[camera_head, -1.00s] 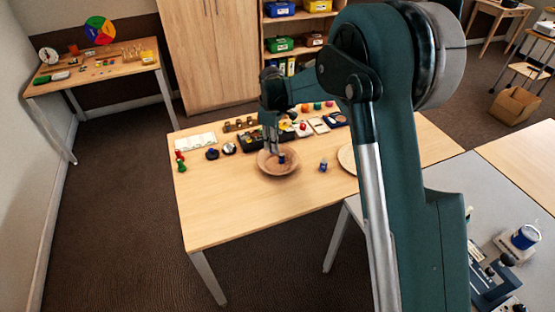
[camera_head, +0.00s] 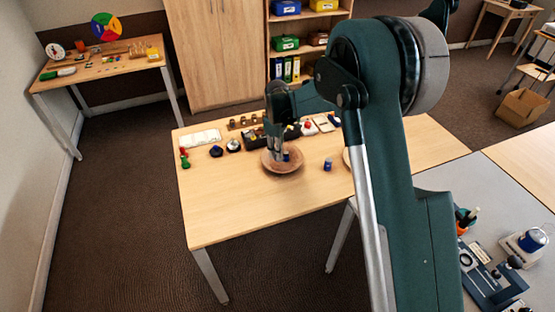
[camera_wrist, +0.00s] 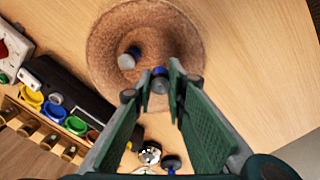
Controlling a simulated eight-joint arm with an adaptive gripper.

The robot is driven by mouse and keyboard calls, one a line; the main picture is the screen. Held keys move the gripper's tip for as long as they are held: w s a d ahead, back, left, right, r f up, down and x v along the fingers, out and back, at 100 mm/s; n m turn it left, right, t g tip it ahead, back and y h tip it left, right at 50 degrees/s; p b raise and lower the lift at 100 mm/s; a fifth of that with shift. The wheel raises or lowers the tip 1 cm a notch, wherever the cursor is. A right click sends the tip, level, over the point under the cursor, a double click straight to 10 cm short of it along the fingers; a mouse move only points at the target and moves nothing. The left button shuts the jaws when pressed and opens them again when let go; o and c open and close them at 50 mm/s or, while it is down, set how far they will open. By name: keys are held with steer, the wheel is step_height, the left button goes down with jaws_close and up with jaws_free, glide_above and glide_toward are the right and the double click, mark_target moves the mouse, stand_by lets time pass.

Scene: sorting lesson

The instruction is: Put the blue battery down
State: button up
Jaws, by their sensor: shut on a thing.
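My gripper (camera_head: 277,157) is over the round brown bowl (camera_head: 268,168) on the wooden table. In the wrist view, my gripper (camera_wrist: 160,84) is shut on the blue battery (camera_wrist: 159,71), whose blue end shows between the fingertips. The brown bowl (camera_wrist: 104,30) lies below it. In the head view a small blue piece (camera_head: 287,155) shows at the bowl, just right of the fingers. I cannot tell whether the held battery touches the bowl.
Another small blue piece (camera_head: 327,164) stands on the table right of the bowl. A dark tray with coloured cups (camera_wrist: 66,115) is close to the bowl. Red and green pieces (camera_head: 184,158) stand at the table's left edge. The table's front (camera_head: 235,210) is clear.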

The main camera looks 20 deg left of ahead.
steer(key=shift+f, duration=0.1)
steer(key=shift+f+b, duration=0.35)
steer(key=shift+f, duration=1.4)
steer(key=shift+f, duration=0.15)
steer(key=o, duration=0.6)
steer(key=shift+r, duration=0.2)
step_height(320, 180, up, 12)
steer(key=shift+f+p, duration=0.1)
steer(key=shift+p, duration=0.85)
